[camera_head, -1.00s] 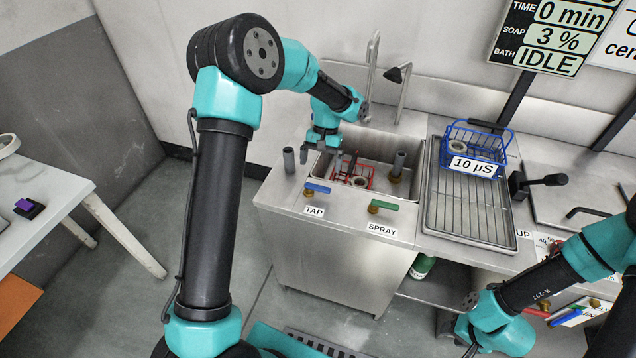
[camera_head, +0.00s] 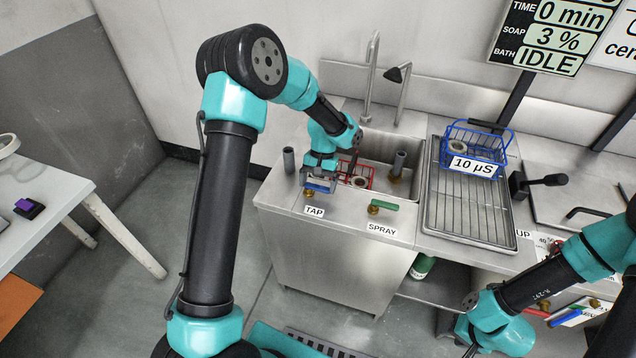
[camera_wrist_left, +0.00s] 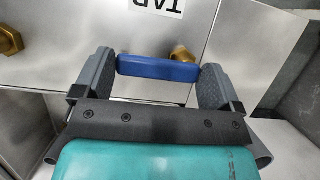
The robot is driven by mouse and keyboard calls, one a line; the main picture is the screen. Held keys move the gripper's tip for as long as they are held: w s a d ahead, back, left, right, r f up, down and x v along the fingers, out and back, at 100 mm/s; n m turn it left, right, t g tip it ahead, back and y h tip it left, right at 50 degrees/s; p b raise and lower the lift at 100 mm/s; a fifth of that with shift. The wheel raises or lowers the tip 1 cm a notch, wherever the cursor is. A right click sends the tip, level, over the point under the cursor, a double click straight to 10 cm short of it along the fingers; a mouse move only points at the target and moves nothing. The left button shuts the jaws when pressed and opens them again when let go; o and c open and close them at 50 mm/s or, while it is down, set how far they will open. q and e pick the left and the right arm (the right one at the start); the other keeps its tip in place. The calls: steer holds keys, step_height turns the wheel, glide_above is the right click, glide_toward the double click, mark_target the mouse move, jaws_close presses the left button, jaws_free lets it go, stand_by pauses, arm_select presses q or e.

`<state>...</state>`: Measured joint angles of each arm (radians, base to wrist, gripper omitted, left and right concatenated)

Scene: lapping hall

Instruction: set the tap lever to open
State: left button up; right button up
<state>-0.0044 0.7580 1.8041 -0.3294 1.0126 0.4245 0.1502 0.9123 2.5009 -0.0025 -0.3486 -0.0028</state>
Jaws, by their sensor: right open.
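The blue tap lever (camera_wrist_left: 158,68) lies crosswise between the two fingers of my left gripper (camera_wrist_left: 156,80) in the left wrist view. The fingers are wide apart, one near each end of the lever; I cannot tell whether they touch it. A brass fitting (camera_wrist_left: 182,53) shows beside the lever. In the head view my left gripper (camera_head: 319,184) is over the lever, behind the TAP label (camera_head: 314,211), and hides most of it. My right gripper (camera_head: 469,350) is only partly seen at the bottom edge, far from the tap.
A green spray lever (camera_head: 384,205) is close on the right. The sink (camera_head: 376,145) behind holds a red basket (camera_head: 361,172). A grey upright tube (camera_head: 289,160) stands left of my gripper. A blue basket (camera_head: 481,136) is on the drying rack (camera_head: 467,212).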

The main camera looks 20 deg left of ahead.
arm_select(q)
steer(key=c, duration=0.7)
steer(key=shift+o, duration=0.2)
